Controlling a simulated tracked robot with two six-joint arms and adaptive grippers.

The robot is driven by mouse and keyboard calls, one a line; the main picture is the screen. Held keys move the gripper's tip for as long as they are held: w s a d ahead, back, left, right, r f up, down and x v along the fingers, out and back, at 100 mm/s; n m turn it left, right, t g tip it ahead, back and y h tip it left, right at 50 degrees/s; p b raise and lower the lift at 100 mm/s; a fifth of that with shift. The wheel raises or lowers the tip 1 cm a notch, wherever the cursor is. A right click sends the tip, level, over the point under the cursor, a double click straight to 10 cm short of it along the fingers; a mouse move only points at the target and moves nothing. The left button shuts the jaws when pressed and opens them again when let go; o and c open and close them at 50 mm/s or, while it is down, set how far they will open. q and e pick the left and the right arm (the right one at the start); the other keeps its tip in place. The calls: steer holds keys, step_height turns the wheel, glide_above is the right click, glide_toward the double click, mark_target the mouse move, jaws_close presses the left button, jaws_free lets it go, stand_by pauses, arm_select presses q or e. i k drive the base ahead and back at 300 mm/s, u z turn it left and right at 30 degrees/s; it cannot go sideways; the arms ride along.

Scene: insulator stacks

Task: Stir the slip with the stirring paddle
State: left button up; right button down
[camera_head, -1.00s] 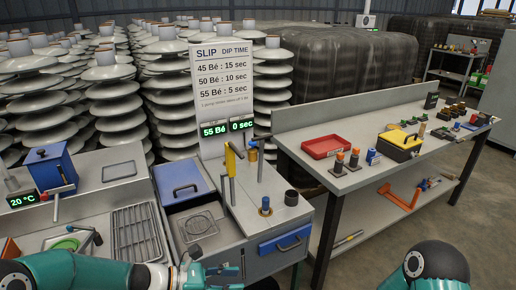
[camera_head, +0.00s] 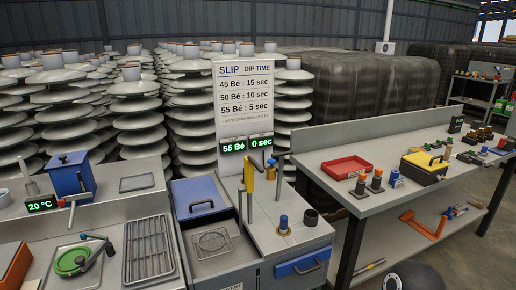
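The slip station (camera_head: 262,245) stands in the middle, a grey bench unit with a blue lid (camera_head: 194,205) and an open well. Neither of my grippers is in view.
At left are a blue box (camera_head: 73,175), a 20 °C display (camera_head: 41,204), a green round dish (camera_head: 71,261) and a wire rack (camera_head: 150,248). The right table (camera_head: 330,204) holds a red tray (camera_head: 346,167) and a yellow box (camera_head: 424,166). Insulator stacks fill the back.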

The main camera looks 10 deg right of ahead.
mark_target(282, 155)
steer(key=z, duration=1.8)
steer(key=i, duration=0.1)
steer(key=u, duration=2.95)
steer(key=k, duration=0.75)
steer(key=z, duration=0.45)
steer(key=i, duration=1)
steer(key=z, duration=0.05)
